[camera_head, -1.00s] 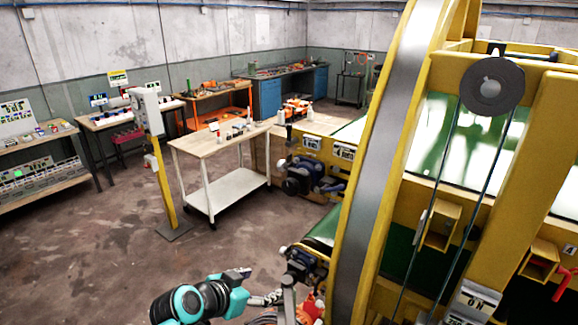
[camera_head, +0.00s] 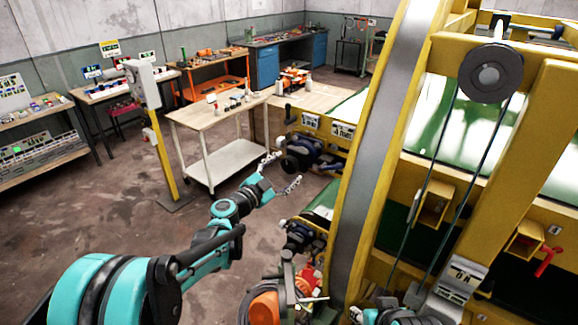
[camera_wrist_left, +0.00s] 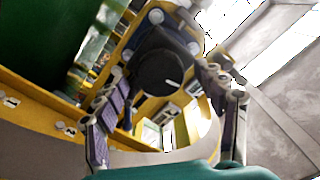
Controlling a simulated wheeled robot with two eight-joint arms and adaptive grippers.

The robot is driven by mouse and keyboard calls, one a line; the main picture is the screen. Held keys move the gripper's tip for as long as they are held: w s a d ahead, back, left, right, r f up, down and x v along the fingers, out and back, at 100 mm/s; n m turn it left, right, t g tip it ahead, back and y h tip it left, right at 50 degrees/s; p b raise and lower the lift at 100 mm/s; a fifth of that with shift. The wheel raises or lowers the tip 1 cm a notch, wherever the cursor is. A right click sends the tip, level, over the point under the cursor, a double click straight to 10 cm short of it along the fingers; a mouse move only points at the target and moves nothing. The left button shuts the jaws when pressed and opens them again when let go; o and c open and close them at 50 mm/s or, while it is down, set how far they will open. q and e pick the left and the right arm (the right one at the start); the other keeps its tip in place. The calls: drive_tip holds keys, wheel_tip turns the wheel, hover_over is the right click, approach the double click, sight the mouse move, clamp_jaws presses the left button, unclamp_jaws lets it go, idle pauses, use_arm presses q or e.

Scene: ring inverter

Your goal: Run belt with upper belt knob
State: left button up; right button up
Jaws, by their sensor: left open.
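The upper belt knob (camera_head: 290,163) is a dark round knob on a motor unit at the end of the upper belt, left of the big yellow ring. In the left wrist view the knob (camera_wrist_left: 160,75) faces me, black with a short white mark, and appears between my fingers. My left gripper (camera_head: 284,171) is open and empty, just in front and to the left of the upper motor unit. I see no contact with the knob. Only a teal part of my right arm shows at the bottom edge; its fingers are not clear.
The yellow ring (camera_head: 385,130) stands right of the knob. A lower motor unit (camera_head: 298,235) sits below, with an orange machine (camera_head: 265,305) under it. A white cart (camera_head: 222,160) and a yellow post (camera_head: 162,165) stand to the left. Open floor lies between post and machine.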

use_arm(q)
drive_tip(key=shift+x, duration=0.95)
drive_tip(key=shift+w+d, duration=0.1)
drive_tip(key=c, duration=1.2)
drive_tip(key=shift+o, duration=0.2)
drive_tip(key=shift+n, duration=0.3)
